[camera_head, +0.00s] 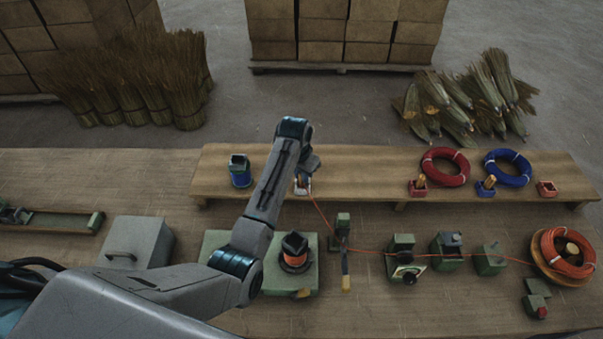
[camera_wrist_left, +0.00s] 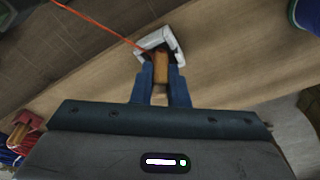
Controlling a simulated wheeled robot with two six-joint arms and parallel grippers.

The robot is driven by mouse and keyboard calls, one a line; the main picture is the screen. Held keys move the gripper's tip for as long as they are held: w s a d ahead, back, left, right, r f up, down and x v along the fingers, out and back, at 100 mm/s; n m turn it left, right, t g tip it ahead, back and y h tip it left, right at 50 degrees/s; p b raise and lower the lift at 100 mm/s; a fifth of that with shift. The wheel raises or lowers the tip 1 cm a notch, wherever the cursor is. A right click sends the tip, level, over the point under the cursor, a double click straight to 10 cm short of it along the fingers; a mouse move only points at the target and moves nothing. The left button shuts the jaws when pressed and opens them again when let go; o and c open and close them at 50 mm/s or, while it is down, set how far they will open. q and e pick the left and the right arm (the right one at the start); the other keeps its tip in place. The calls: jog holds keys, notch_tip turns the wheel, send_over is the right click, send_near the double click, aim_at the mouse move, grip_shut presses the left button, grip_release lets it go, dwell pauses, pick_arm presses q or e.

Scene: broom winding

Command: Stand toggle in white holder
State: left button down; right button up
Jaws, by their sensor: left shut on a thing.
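The white holder (camera_head: 302,190) sits on the raised wooden shelf, just beyond the end of my left arm. It shows in the left wrist view (camera_wrist_left: 173,39) as a small white open-topped frame. My left gripper (camera_head: 304,176) is at the holder, with its blue fingers shut on the wooden toggle (camera_wrist_left: 161,66). The toggle's far end lies within the outline of the holder; I cannot tell how deep it sits. An orange cord (camera_wrist_left: 98,23) runs from the toggle and stretches away over the bench. My right gripper is not in view.
Red (camera_head: 419,187) and blue (camera_head: 486,187) holders with wooden toggles stand farther right on the shelf, beside red (camera_head: 445,151) and blue (camera_head: 530,168) cord coils. Green fixtures (camera_head: 402,244) line the bench along the cord.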

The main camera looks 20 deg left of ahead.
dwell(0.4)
pick_arm(q)
jog(key=shift+f, duration=0.6)
jog(key=c, duration=1.7)
grip_release()
jog(key=shift+s+r, duration=0.2)
jog(key=shift+r, duration=1.3)
notch_tip(320, 180, up, 8)
jog(key=s, duration=0.1)
jog(key=shift+a, duration=0.25)
